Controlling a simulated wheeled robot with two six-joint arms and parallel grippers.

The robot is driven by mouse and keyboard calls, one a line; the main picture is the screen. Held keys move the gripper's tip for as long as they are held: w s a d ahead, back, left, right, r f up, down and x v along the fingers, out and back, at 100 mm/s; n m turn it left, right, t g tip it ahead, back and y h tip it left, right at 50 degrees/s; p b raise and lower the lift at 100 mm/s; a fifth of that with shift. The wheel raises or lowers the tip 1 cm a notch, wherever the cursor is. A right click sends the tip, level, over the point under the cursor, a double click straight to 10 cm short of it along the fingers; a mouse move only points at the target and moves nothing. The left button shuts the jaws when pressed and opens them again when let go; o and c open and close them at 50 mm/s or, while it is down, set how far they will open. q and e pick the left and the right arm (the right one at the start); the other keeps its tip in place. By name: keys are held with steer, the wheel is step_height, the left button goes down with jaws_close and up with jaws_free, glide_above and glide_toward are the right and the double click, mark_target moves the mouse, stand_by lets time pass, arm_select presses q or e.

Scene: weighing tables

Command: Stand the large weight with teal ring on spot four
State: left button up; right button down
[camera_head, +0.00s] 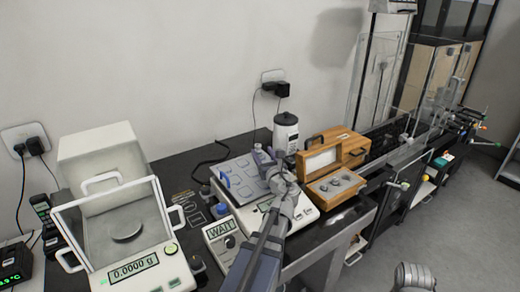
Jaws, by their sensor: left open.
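My left gripper (264,158) is over the pale board with marked square spots (240,186), at its right side. It is open, and I see nothing clearly between its fingers. The gripper and arm hide part of the board. I cannot pick out a teal ring on any weight at this size. Small grey weights (336,183) sit in the front tray of the open wooden box (318,196), right of my left gripper. Spot numbers are too small to read. My right gripper is out of the picture; only part of my right arm shows at the bottom right.
A device reading WAIT (221,232) stands before the board. A white canister (286,133) stands behind. Glass-sided equipment (379,70) lies right of the box.

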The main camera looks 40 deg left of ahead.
arm_select(q)
steer(key=v, duration=0.8)
steer(key=shift+a, duration=0.1)
